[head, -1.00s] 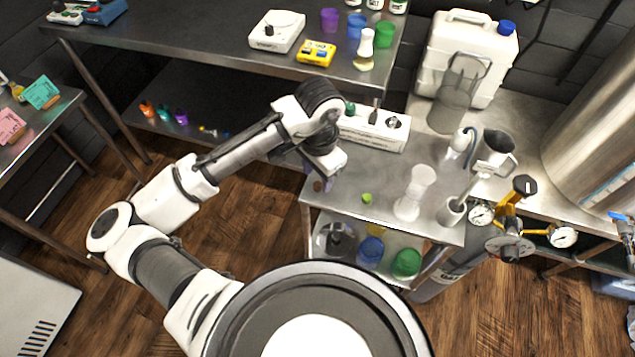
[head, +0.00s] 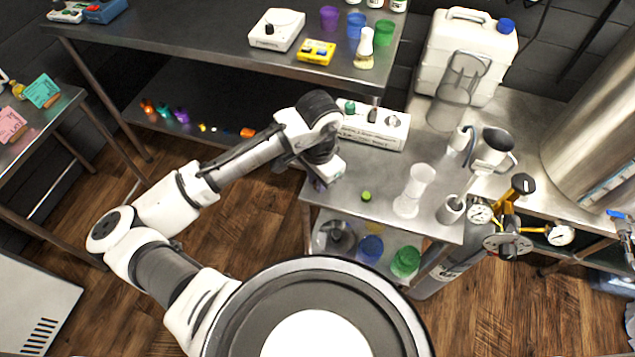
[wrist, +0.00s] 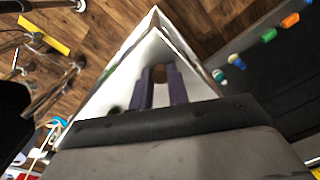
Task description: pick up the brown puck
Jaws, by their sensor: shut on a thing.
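The brown puck (wrist: 159,75) shows in the wrist view as a small brown shape between the tips of my gripper's two dark purple fingers. My gripper (wrist: 160,80) is shut on it, over the corner of the steel cart top. In the head view my gripper (head: 320,183) is low at the left edge of the cart top (head: 385,205). The puck is hidden there by my gripper and wrist. I cannot tell whether the puck still touches the cart top.
A small green piece (head: 366,196) lies right of my gripper. A white hourglass-shaped vessel (head: 414,190) and a mortar (head: 451,209) stand farther right. A white instrument box (head: 373,125) is behind. The steel bench (head: 215,50) overhangs a shelf at the back left.

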